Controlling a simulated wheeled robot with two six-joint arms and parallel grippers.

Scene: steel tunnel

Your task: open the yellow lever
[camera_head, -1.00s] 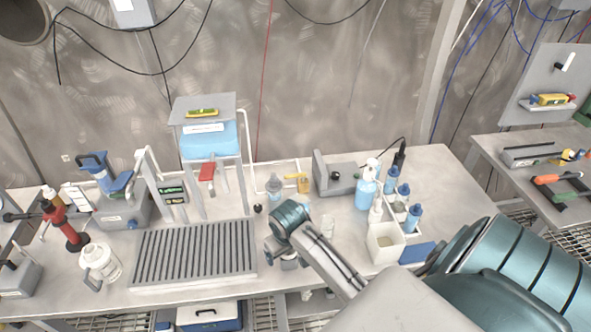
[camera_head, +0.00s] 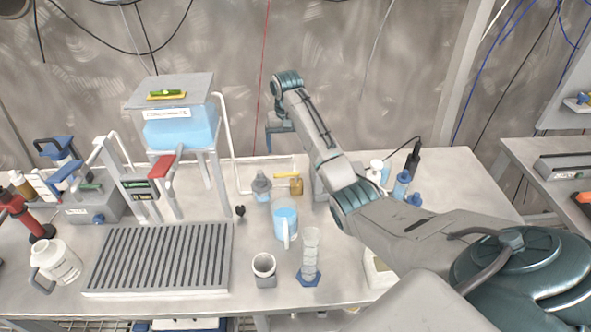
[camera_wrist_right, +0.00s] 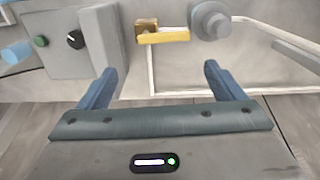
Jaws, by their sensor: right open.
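The yellow lever (camera_head: 287,176) is a short flat bar on a small brass valve (camera_head: 296,187), set in a white pipe at the back of the bench. In the right wrist view the lever (camera_wrist_right: 163,37) lies level, ahead of and between the fingertips, with the brass body (camera_wrist_right: 147,27) at its left end. My right gripper (camera_head: 270,138) is raised above the valve and points down; its fingers (camera_wrist_right: 160,80) are apart and empty. There is a gap between the fingertips and the lever. My left gripper is not in view.
A grey box with a black knob and green button (camera_wrist_right: 75,40) stands left of the lever in the wrist view. A round grey fitting (camera_wrist_right: 209,20) is on its right. A blue-filled tank (camera_head: 181,130), a blue jug (camera_head: 284,220) and a measuring cylinder (camera_head: 310,255) stand nearby.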

